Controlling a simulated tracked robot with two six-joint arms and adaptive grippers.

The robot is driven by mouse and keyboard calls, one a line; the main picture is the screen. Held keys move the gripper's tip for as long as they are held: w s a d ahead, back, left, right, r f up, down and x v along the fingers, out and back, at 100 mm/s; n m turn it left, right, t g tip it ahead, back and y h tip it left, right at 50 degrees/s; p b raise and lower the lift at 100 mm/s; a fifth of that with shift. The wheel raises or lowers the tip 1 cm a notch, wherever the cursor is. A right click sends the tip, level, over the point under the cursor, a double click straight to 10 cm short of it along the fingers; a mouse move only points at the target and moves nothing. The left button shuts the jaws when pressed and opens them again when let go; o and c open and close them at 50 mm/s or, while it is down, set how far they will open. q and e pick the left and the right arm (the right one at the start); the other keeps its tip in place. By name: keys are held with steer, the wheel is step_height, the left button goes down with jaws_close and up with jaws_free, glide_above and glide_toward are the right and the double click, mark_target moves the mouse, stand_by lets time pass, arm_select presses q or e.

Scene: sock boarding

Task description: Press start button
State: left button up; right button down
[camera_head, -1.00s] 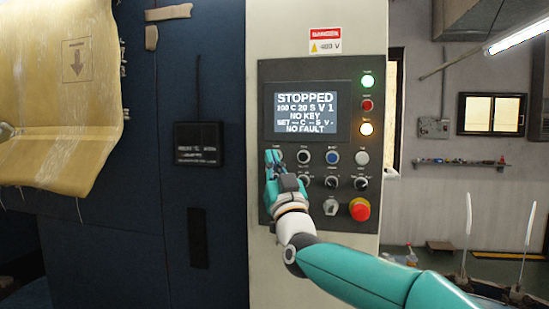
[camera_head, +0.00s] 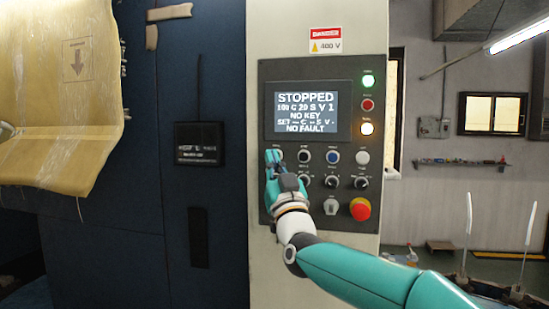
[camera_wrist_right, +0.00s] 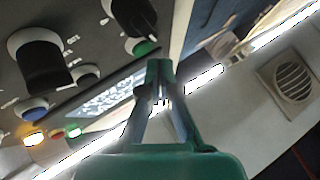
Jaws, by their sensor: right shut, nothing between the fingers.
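The control panel (camera_head: 349,84) is dark and set in a pale cabinet. Its screen (camera_head: 310,112) reads STOPPED, NO KEY and NO FAULT. My right gripper (camera_head: 272,156) is shut and empty at the left end of the panel's upper button row, hiding that spot in the head view. In the right wrist view, a green button (camera_wrist_right: 146,47), likely the start button, shows right beside the fingertips of the right gripper (camera_wrist_right: 160,64). I cannot tell whether they touch. My left gripper is not in view.
Beside it are a black button (camera_head: 304,157), a blue button (camera_head: 333,157) and a white button (camera_head: 362,158). Knobs sit below, with a red emergency stop (camera_head: 360,209) at lower right. Green, red and amber lamps (camera_head: 367,128) line the panel's right side. A yellowish sheet (camera_head: 60,100) hangs at left.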

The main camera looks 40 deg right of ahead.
steer(key=shift+w+d, duration=0.25)
steer(key=shift+d, duration=0.1)
steer(key=shift+w+d+r, duration=0.1)
steer(key=shift+w+d, duration=0.15)
steer(key=shift+d, duration=0.1)
stand_by(0.9)
stand_by(0.3)
steer(key=shift+s+a+b, duration=0.5)
steer(key=shift+a+b, duration=0.15)
steer(key=shift+b, duration=0.2)
steer(key=shift+s+a+b, duration=1.1)
steer(key=shift+s+a, duration=0.55)
steer(key=shift+a, duration=0.3)
